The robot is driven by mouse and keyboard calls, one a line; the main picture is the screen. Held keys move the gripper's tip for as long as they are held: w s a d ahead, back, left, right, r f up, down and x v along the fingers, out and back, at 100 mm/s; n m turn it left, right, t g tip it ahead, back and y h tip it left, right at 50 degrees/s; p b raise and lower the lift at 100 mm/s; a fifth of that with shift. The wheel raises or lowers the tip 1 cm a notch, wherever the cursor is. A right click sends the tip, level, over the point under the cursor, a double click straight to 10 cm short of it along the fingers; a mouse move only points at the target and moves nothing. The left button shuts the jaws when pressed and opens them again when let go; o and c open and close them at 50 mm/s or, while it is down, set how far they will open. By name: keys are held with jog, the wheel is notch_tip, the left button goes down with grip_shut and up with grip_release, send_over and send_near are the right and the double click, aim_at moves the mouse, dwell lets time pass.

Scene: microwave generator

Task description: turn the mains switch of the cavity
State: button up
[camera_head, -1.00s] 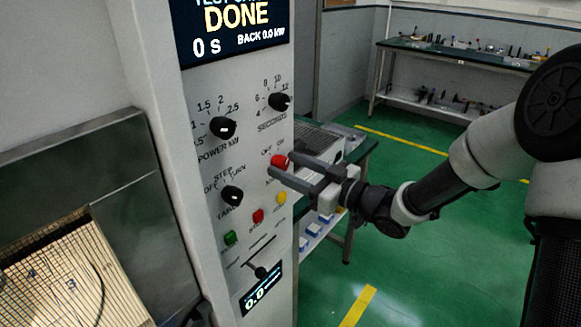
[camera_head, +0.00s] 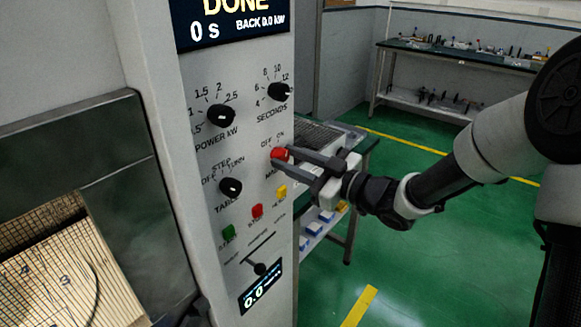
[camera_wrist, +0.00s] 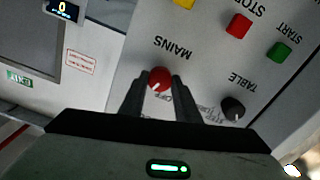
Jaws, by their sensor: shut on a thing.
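The red mains switch (camera_head: 279,155) is a round knob on the grey control panel, under OFF and ON labels. My gripper (camera_head: 284,160) reaches it from the right, and its two fingers are shut on the knob. In the wrist view the red knob (camera_wrist: 159,79) sits between the fingertips, with the MAINS label beside it. The fingers hide part of the label in the head view. The ON/OFF marks by the knob are too small and partly covered in the wrist view to read its setting.
Black knobs for power (camera_head: 221,115), seconds (camera_head: 279,92) and table (camera_head: 230,188) are on the same panel. Green start (camera_head: 229,231), red stop (camera_head: 257,211) and yellow (camera_head: 281,191) buttons lie below. A display (camera_head: 232,20) reads DONE.

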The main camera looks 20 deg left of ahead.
jog(key=n+b, duration=0.3)
jog(key=b, duration=0.1)
jog(key=n+b, duration=0.2)
jog(key=shift+f+n, duration=0.3)
jog(key=shift+f, duration=0.05)
jog(key=n+b, duration=0.3)
jog(key=b, duration=0.1)
jog(key=shift+r+n+b, duration=0.2)
jog(key=shift+n+b, duration=0.15)
jog(key=shift+n, duration=0.05)
jog(key=shift+r, duration=0.1)
jog(key=o, duration=1)
jog(key=shift+o, duration=0.2)
jog(key=p+v, duration=0.2)
jog(key=v, duration=1.5)
jog(key=shift+s+d, duration=0.2)
